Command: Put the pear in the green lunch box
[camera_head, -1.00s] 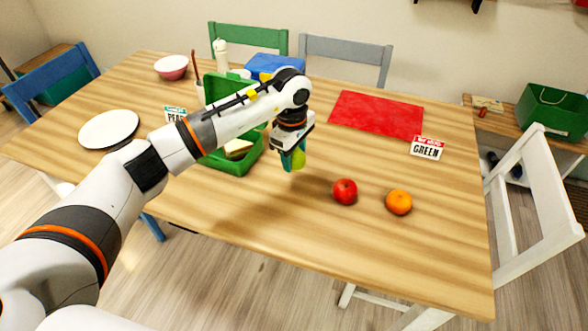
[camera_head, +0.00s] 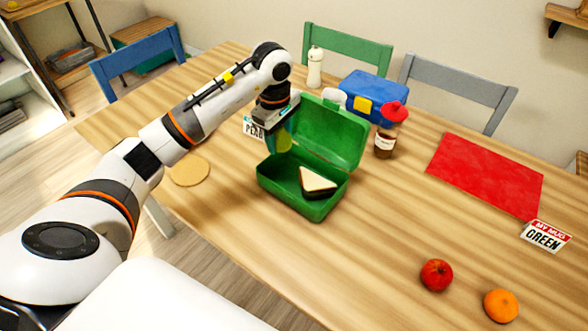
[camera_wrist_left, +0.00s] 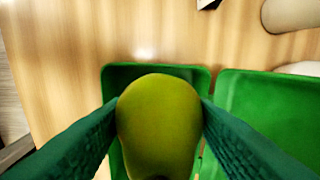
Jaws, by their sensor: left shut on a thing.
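The yellow-green pear (camera_head: 285,142) is held in my left gripper (camera_head: 278,145), whose teal fingers are shut on its two sides. In the left wrist view the pear (camera_wrist_left: 158,125) sits between both fingers, over the box. The green lunch box (camera_head: 312,210) stands open on the table, its lid (camera_head: 325,135) raised at the back. A sandwich (camera_head: 317,182) lies in its right part. The pear is above the left part of the box. The box also shows beneath the pear in the left wrist view (camera_wrist_left: 120,76). My right gripper is not in view.
A blue lunch box (camera_head: 372,97) and a red-capped jar (camera_head: 386,140) stand behind the green box. A pear label card (camera_head: 253,127) stands left of the lid. A round tan mat (camera_head: 188,171) lies left. An apple (camera_head: 436,275) and an orange (camera_head: 501,306) lie front right.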

